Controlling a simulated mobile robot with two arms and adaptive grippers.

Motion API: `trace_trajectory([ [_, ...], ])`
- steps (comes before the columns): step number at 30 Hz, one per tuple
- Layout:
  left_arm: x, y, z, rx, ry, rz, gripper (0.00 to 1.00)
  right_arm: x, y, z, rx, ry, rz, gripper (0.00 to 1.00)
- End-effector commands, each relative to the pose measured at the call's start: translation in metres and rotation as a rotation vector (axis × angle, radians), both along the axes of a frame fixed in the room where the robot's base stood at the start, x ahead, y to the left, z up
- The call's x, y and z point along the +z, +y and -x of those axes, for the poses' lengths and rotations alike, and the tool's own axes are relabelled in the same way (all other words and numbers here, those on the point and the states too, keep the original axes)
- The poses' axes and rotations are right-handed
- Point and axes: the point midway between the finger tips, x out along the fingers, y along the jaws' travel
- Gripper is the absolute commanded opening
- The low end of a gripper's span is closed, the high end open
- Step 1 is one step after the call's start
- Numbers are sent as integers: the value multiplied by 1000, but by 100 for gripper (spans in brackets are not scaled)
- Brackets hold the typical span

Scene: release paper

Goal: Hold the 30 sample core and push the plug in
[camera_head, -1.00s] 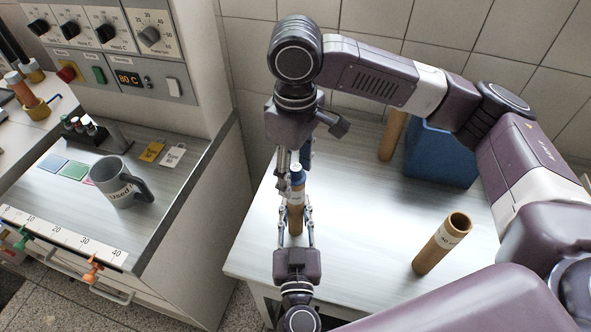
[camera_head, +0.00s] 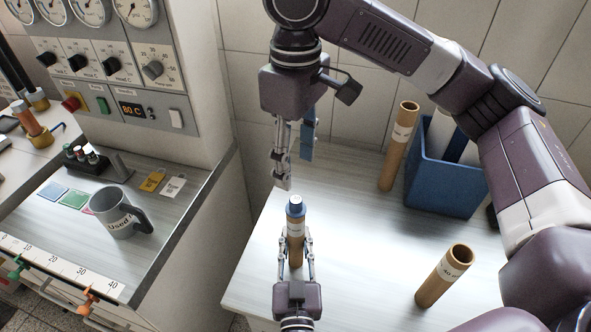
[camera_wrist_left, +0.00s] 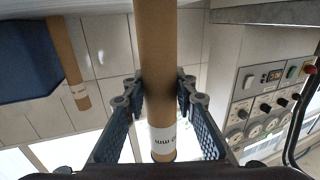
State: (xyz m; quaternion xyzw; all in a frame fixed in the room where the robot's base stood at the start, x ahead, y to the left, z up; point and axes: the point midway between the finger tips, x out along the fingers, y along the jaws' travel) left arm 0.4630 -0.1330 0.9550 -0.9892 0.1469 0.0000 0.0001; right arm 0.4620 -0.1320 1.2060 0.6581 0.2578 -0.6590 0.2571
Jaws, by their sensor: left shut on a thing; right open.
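The sample core, a brown tube (camera_head: 295,250) with a pale label, stands upright in the head view. My left gripper (camera_head: 295,262) is shut on it from the near side. In the left wrist view the tube (camera_wrist_left: 155,55) runs between the fingers of this gripper (camera_wrist_left: 157,92); its label is upside down and only partly legible. A blue plug with a pale top (camera_head: 296,207) sits at the tube's upper end; how deep it is in cannot be told. My right gripper (camera_head: 294,170) is open and empty, pointing down just above the plug and apart from it.
Another brown tube (camera_head: 398,150) stands at the back beside a blue bin (camera_head: 437,180). A third, open-topped tube (camera_head: 443,276) leans at the right of the white table (camera_head: 365,245). A grey mug (camera_head: 115,215) stands on the left counter. The table's middle is clear.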

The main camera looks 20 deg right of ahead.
Motion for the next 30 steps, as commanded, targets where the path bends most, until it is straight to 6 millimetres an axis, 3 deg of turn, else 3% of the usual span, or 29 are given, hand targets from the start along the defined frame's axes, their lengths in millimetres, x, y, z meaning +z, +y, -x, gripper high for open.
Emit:
trace_trajectory([
  [11,-1,0,0,-1,2,-1,1,0,0,0,-1,1,0,50],
  [12,-1,0,0,0,1,0,27,0,0,0,0,1,0,50],
  [17,-1,0,0,0,1,0,45,0,0,0,0,1,0,50],
  [26,-1,0,1,0,2,-1,46,0,0,0,0,1,0,50],
  [30,-2,4,13,-1,4,-1,46,0,0,0,0,1,0,50],
])
